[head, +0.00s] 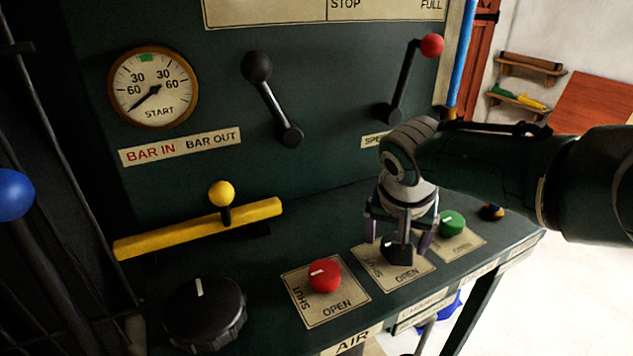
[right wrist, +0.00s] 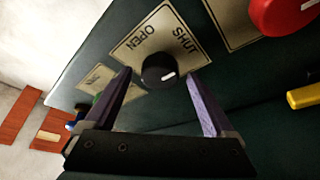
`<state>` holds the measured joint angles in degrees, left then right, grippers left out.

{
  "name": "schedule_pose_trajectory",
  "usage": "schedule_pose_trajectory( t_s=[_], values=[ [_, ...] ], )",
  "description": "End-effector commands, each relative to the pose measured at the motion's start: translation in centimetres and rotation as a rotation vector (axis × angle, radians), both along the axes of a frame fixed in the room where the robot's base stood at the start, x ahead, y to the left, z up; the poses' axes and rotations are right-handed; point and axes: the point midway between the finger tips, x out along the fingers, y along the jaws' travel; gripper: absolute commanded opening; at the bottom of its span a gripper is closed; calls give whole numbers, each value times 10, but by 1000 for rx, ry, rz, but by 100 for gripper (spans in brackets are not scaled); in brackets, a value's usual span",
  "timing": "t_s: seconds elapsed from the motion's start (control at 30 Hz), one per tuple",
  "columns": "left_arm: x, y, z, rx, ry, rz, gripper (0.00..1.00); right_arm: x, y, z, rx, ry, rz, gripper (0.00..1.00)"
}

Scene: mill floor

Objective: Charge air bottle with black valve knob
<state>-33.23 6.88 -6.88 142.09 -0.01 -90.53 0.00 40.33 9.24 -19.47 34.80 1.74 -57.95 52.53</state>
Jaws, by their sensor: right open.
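The black valve knob (head: 397,250) sits on a cream SHUT/OPEN plate, mostly hidden by my gripper in the head view. In the right wrist view the black knob (right wrist: 158,70) shows clearly, its white mark toward the SHUT side. My right gripper (head: 398,238) is open and points down over it, with a finger to each side. In the right wrist view the open fingers of my right gripper (right wrist: 158,77) flank the knob with gaps visible. The plate below reads AIR and CHARGING in part. My left gripper is not in view.
A red knob (head: 324,277) is left of the black one and a green knob (head: 452,223) right. A large black dial knob (head: 205,312), a yellow bar (head: 198,230), a black-ball lever (head: 271,97), a red-ball lever (head: 405,82) and a gauge (head: 153,88) surround them.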

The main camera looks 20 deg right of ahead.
Motion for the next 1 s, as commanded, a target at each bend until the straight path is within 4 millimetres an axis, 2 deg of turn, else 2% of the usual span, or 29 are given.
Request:
schedule_pose_trajectory(
  t_s=[0.17, 0.33, 0.5, 0.7, 1.0],
  values=[
    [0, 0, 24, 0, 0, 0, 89, -5, 4, 22, 1, 0, 1, 89],
    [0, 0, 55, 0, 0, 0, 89, -14, 12, 55, 1, -1, 1, 89],
    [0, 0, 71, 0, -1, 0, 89, -23, 20, 77, 1, -1, 0, 89],
    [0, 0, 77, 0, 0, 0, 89, -28, 24, 90, 0, 0, -1, 89],
    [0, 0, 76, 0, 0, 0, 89, -29, 25, 91, 0, 1, -1, 89]
  ],
)
